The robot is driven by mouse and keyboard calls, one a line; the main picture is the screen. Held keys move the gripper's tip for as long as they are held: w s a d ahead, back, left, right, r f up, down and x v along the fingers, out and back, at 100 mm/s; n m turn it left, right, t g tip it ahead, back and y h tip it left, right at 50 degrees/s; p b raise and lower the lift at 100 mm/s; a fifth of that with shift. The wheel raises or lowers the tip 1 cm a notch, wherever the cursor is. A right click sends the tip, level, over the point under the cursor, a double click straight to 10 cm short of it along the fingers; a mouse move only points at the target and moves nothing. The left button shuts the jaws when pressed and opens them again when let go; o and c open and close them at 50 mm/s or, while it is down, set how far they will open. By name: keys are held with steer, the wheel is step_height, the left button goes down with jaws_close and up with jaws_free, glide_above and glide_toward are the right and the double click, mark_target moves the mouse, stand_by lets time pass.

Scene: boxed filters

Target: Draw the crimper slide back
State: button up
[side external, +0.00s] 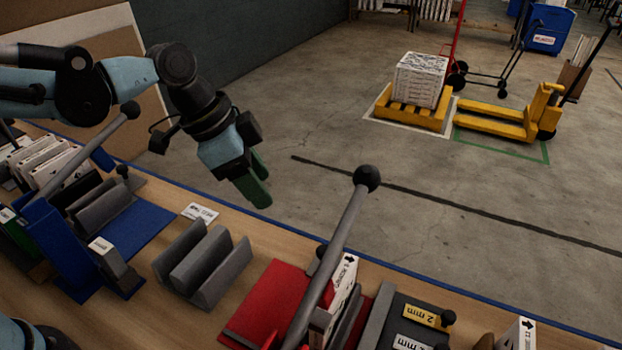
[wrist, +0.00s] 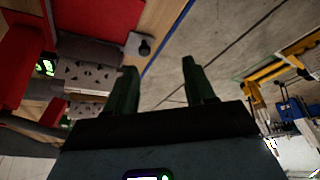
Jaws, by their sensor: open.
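My gripper (side external: 258,186) hangs in the air near the bench's far edge, behind the grey ridged holder, with its green fingers pointing down. In the wrist view its two fingers (wrist: 160,76) are spread apart with nothing between them. A red press-like station (side external: 268,296) stands on the bench, right of my gripper, with a long grey lever ending in a black ball (side external: 367,178). A blue station (side external: 60,243) with a similar lever stands at the left. A small black knob (wrist: 145,47) shows beside red and grey parts in the wrist view. I cannot tell which part is the crimper slide.
A grey ridged holder (side external: 203,264) stands between the stations. A dark block with "2 mm" labels (side external: 425,316) is at the lower right. White boxes (side external: 55,168) stand at the left. Beyond the bench's blue edge lies open floor with a yellow pallet truck (side external: 500,118).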

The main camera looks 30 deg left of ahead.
mark_target(322, 249)
steer(key=w+d+f+m, duration=0.1)
steer(key=d+f, duration=0.2)
steer(key=f, duration=0.1)
steer(key=d+f+m+g, duration=0.1)
steer(key=d+f, duration=0.2)
steer(key=f, duration=0.1)
steer(key=w+d+f+m, duration=0.1)
steer(key=d+f, duration=0.2)
steer(key=f, duration=0.1)
steer(key=shift+w+d+f, duration=0.25)
steer(key=shift+w, duration=0.05)
steer(key=shift+c, duration=0.5)
jaws_close()
steer(key=shift+a+h, duration=0.1)
steer(key=shift+h, duration=0.2)
